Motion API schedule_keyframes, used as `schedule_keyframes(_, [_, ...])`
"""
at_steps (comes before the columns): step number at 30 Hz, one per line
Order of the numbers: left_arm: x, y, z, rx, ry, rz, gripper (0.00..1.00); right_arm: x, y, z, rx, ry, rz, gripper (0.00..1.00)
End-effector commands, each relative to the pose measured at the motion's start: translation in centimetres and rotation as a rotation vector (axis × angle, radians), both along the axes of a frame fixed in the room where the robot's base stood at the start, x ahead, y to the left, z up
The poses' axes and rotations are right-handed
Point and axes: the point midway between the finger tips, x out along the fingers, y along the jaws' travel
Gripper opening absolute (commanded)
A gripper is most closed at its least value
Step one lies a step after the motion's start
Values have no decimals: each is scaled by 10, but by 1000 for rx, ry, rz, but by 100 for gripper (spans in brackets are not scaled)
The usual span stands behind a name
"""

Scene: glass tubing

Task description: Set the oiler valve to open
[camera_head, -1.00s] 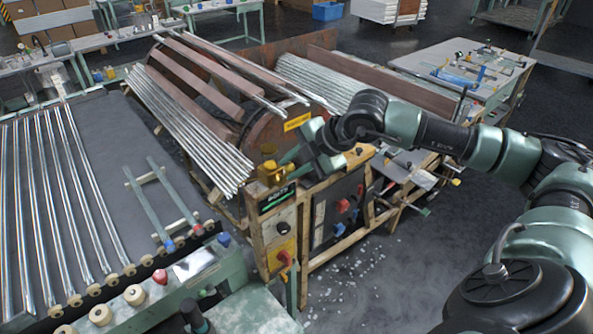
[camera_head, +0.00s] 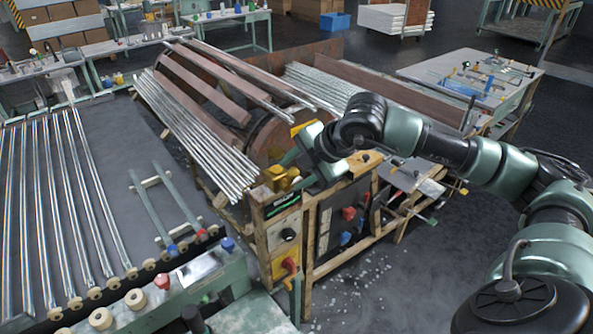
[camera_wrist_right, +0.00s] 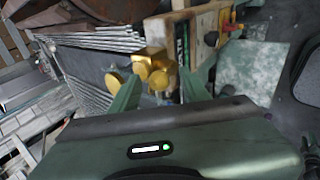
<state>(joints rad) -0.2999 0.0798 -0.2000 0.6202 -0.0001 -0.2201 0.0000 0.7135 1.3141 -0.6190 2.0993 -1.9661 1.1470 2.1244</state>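The oiler valve appears to be the brass fitting (camera_head: 284,178) on top of the wooden post at the machine's front corner. In the right wrist view the brass fitting (camera_wrist_right: 152,66) shows a blocky body and rounded knobs. My right gripper (camera_head: 297,166) is at the fitting, coming from the right. In the wrist view its two green fingers (camera_wrist_right: 158,90) are apart, with the brass between and just beyond their tips; I cannot tell if they touch it. Part of the fitting is hidden behind the gripper in the head view. My left gripper is not in view.
Below the fitting are a dark label (camera_head: 283,206) and a red handle (camera_head: 289,265) on a yellow plate. Metal tubes (camera_head: 195,130) lie close behind it on the left. A control panel (camera_head: 341,219) with red and blue knobs sits right of the post.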

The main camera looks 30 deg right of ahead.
Motion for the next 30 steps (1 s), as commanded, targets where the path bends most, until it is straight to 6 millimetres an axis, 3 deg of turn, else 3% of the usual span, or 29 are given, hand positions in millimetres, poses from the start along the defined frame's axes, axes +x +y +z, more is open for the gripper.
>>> schedule_keyframes(8, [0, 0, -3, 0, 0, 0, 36, -2, -1, 2, -1, -1, -1, 46])
schedule_keyframes(21, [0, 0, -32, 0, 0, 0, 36, -41, -11, 52, -1, -2, -1, 46])
schedule_keyframes(30, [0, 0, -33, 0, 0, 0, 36, -47, -12, 61, -1, 1, 1, 46])
